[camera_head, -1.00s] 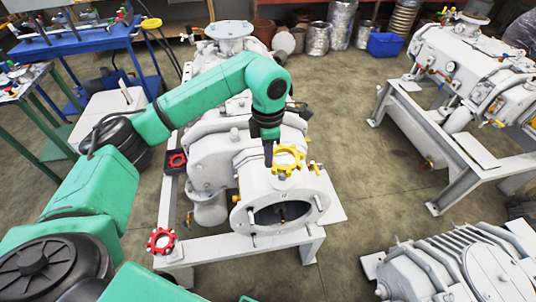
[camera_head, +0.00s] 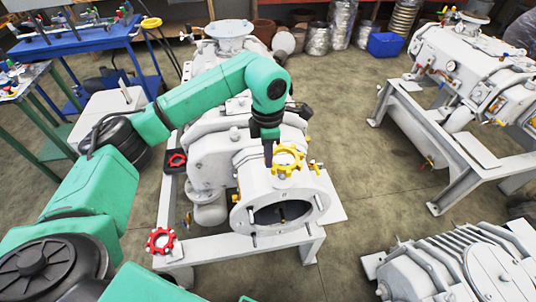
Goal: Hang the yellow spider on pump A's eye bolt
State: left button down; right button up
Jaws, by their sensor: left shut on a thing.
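The yellow spider (camera_head: 288,160), a toothed ring, is at the top of the near end of the middle grey-white pump (camera_head: 215,160). My left gripper (camera_head: 269,160) points down from the green arm and is shut on the spider's left side. The spider is just above or on the pump's round end housing. The eye bolt is not clear; the spider and gripper may hide it, and I cannot tell whether the spider is around it. No label naming pump A is readable. My right gripper is not in view.
A red spider (camera_head: 161,240) is at the near left corner of the pump's frame, and another red one (camera_head: 177,160) is on a dark block at its left. A second pump (camera_head: 460,75) stands at right on a frame. A blue workbench (camera_head: 75,45) is at far left.

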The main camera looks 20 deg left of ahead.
pick_arm(q)
notch_tip(320, 180, down, 7)
jog(key=b, duration=0.5)
jog(key=shift+b, duration=0.3)
dwell(2.6)
jog(key=c, duration=0.8)
grip_release()
jog(key=shift+o, duration=0.2)
notch_tip(320, 180, up, 10)
jog(key=shift+w+f+b, duration=0.1)
jog(key=shift+f+b, duration=0.05)
jog(key=shift+b, duration=0.55)
notch_tip(320, 180, up, 5)
jog(key=shift+r+p, duration=0.1)
jog(key=shift+p, duration=0.45)
jog(key=shift+f, duration=0.2)
